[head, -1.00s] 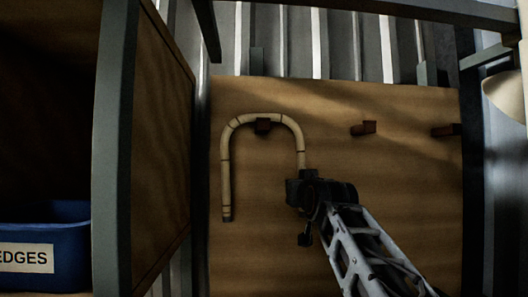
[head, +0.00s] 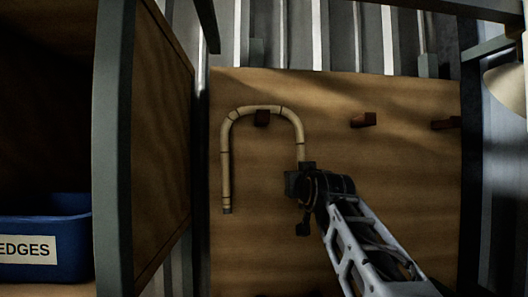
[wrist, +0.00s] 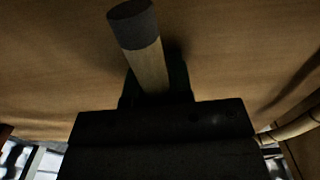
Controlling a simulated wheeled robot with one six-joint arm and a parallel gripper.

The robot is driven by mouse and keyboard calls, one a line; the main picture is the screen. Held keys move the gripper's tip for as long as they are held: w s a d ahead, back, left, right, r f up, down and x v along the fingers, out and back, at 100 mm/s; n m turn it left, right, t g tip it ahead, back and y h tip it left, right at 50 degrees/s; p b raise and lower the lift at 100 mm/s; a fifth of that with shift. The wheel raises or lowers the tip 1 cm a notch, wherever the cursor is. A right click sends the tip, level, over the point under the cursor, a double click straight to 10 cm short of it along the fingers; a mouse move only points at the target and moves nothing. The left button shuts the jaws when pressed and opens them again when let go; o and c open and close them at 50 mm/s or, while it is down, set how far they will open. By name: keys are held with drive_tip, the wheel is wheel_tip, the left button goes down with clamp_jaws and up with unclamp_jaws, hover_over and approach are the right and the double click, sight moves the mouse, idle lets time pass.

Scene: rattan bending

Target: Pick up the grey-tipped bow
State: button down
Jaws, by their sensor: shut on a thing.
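The bow (head: 226,160) is a pale rattan cane bent into an upside-down U in the head view. Its curved top is at the left wooden peg (head: 262,118) on the board, and its left leg hangs free with a dark grey end. My gripper (head: 302,178) is shut on the lower part of its right leg. In the wrist view a grey-tipped end of the bow (wrist: 148,65) sticks out beyond my gripper (wrist: 155,95). The jaws are dark and their fingertips are hard to make out. In the head view my gripper hides the right leg's end.
Two more wooden pegs, a middle one (head: 363,120) and a right one (head: 445,123), stick out of the board (head: 400,190) and are empty. A wooden cabinet side (head: 150,150) stands at the left, with a blue bin (head: 75,235) labelled "EDGES" inside.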

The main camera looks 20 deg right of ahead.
drive_tip(key=shift+r, duration=0.15)
wheel_tip(320, 180, up, 6)
drive_tip(key=shift+s+r, duration=0.4)
drive_tip(key=shift+s, duration=0.05)
drive_tip(key=b, duration=0.6)
approach(303, 151)
drive_tip(key=s+a, duration=0.1)
drive_tip(key=s, duration=0.6)
drive_tip(key=shift+a, duration=0.25)
